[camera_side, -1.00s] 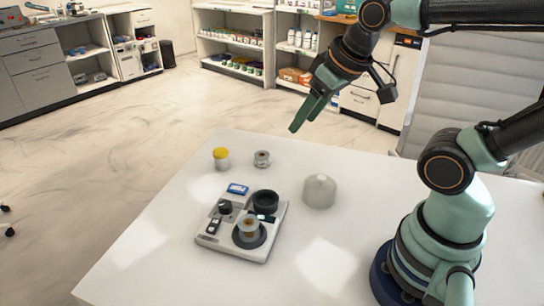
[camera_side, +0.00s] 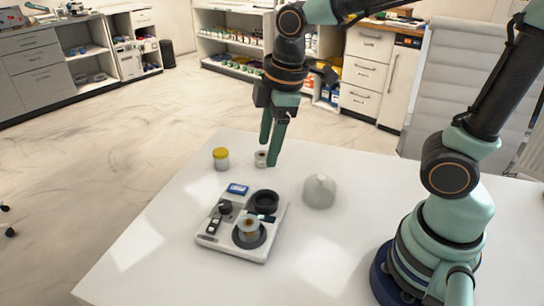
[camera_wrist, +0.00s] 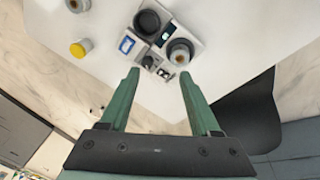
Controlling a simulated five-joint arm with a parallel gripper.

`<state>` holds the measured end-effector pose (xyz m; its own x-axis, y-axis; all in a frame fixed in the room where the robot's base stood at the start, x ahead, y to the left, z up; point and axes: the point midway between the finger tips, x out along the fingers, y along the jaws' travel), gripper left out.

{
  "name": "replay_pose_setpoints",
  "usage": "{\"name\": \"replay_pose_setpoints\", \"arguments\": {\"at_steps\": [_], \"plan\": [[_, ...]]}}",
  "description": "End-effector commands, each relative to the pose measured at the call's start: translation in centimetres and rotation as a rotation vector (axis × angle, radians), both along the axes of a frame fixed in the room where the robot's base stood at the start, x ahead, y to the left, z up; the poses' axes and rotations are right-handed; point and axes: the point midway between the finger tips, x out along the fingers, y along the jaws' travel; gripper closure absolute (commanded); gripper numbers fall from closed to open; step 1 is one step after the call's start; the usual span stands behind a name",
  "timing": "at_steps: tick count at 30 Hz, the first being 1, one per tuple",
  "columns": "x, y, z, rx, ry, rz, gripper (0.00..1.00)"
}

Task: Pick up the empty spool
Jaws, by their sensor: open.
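A small grey spool (camera_side: 260,160) stands on the white table near its far edge, and it is cut off at the top left of the wrist view (camera_wrist: 77,5). In the side view my gripper (camera_side: 268,155) points down with its fingertips by the spool, and one finger partly covers it. In the wrist view my gripper (camera_wrist: 159,74) is open with nothing between its fingers, and the spool lies well off to the left of them. A second spool (camera_side: 249,227) with a copper-coloured centre sits on the device; it also shows in the wrist view (camera_wrist: 180,52).
The light grey device (camera_side: 231,251) with a black ring and blue label stands mid-table. A yellow-lidded jar (camera_side: 221,160) is left of the grey spool. A pale rounded object (camera_side: 320,192) stands right of the device. The front of the table is clear.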

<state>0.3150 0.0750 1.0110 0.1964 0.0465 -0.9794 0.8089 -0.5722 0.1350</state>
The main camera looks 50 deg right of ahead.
Motion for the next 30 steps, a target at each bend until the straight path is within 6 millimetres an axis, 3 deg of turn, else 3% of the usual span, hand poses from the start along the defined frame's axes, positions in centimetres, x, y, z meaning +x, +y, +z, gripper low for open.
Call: {"name": "replay_pose_setpoints", "arguments": {"at_steps": [6, 10, 14, 24, 30], "plan": [[0.6, 4.4, -3.2, -0.089, 0.13, 0.484, 0.36], [0.6, 5.6, -4.2, -0.107, 0.164, 0.635, 0.36], [0.6, 6.0, -5.1, -0.114, 0.18, 0.686, 0.36], [0.6, 5.9, -10.4, -0.113, 0.178, 0.685, 0.36], [0.6, 5.9, -11.6, -0.113, 0.176, 0.684, 0.36]]}}
